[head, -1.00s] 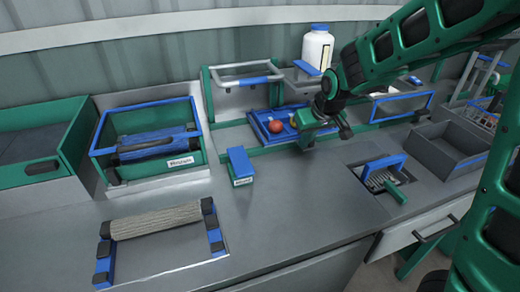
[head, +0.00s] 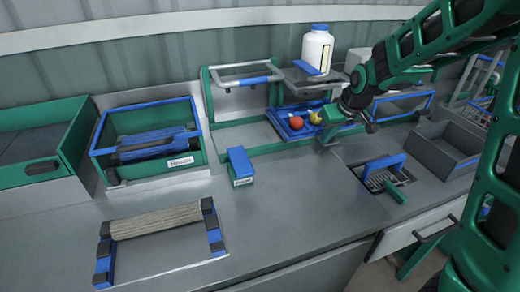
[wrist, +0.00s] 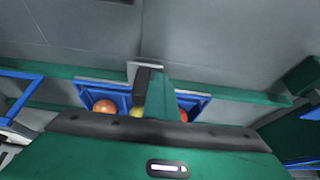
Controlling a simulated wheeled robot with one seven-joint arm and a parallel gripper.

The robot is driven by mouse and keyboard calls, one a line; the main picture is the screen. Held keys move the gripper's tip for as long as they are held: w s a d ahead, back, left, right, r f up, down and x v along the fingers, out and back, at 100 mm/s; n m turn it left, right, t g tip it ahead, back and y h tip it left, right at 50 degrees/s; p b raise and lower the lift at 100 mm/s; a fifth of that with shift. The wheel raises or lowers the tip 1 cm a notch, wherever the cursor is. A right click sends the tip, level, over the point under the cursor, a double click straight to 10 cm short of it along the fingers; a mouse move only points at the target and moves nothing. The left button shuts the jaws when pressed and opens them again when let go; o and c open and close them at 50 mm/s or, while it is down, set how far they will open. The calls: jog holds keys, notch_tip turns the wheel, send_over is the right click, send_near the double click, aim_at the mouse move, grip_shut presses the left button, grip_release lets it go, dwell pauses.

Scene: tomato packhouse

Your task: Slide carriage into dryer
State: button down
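The carriage is a blue tray (head: 284,131) with a red-orange tomato (head: 296,122) and a yellow one (head: 315,118) on it. It sits at the green rail, partly under a grey raised plate. The wrist view shows the tray (wrist: 87,92) with a third, red tomato (wrist: 183,115) on its right side. I cannot tell which unit is the dryer.
A white jug (head: 317,48) stands on the raised plate (head: 305,82). A green frame with a grey bar (head: 247,72) is left of it. A blue-edged frame (head: 402,96) and a grey bin (head: 444,150) are to the right. A blue-green block (head: 240,167) stands on the clear counter.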

jog(key=shift+w+d, duration=0.25)
jog(key=shift+d, duration=0.55)
jog(key=shift+w+d, duration=0.55)
jog(key=shift+d, duration=1.35)
jog(key=shift+w+d, duration=0.55)
jog(key=shift+d, duration=1.4)
jog(key=shift+w+d, duration=0.55)
jog(key=shift+d, duration=1.35)
jog(key=shift+w+d, duration=0.55)
jog(key=shift+d, duration=1.35)
jog(key=shift+w+d, duration=0.55)
jog(key=shift+d, duration=1.4)
jog(key=shift+w+d, duration=0.55)
jog(key=shift+d, duration=1.35)
jog(key=shift+w+d, duration=0.3)
jog(key=shift+d, duration=0.65)
jog(key=shift+w+d, duration=0.25)
jog(key=shift+d, duration=0.75)
jog(key=shift+w+d, duration=0.3)
jog(key=shift+d, duration=0.65)
jog(key=shift+a, duration=0.15)
jog(key=shift+s+a+r, duration=0.1)
jog(key=shift+s+a, duration=0.25)
jog(key=shift+a, duration=0.5)
jog(key=s+v, duration=0.1)
jog(key=v, duration=0.7)
jog(key=shift+s+d, duration=0.15)
jog(key=shift+d, duration=0.05)
